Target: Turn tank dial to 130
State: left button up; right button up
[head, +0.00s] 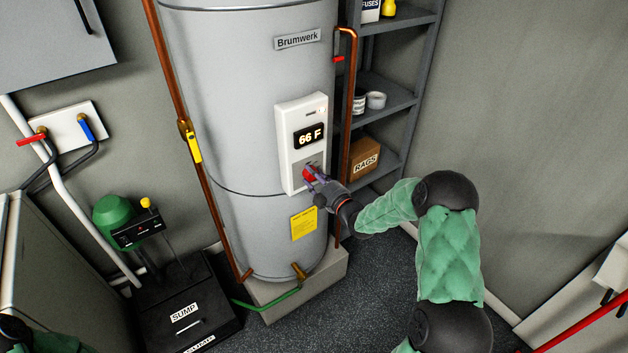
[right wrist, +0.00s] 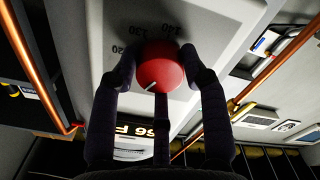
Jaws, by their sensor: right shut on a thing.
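The tank (head: 240,120) is a tall grey cylinder labelled Brumwerk, with a white control panel (head: 289,128) on its front. The panel's display (head: 310,137) reads 66 F. Below the display is the red dial (head: 308,174), partly covered by my right gripper (head: 314,180). In the right wrist view the round red dial (right wrist: 160,68) sits between the fingers of my right gripper (right wrist: 160,75), which is shut on it. A white pointer line shows at the dial's lower left in that view. Scale marks 120, 130 and 140 show beyond the dial. My left gripper is not in view.
Copper pipes (head: 179,120) run beside the tank. A black sump box (head: 185,300) and green pump (head: 116,220) are at lower left. Floor right of the tank's plinth is open.

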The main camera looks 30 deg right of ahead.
jog(key=m+b, duration=0.1)
jog(key=m, duration=0.3)
jog(key=shift+f+m, duration=0.15)
jog(key=shift+m, duration=0.15)
jog(key=m, duration=0.5)
jog(key=shift+m, duration=0.3)
jog(key=m, duration=0.5)
jog(key=shift+p, duration=0.4)
jog(key=m+p, duration=0.1)
jog(key=m, duration=0.5)
jog(key=shift+a+f+m, duration=0.1)
jog(key=shift+m, duration=0.2)
jog(key=o, duration=1)
jog(key=shift+o, duration=0.8)
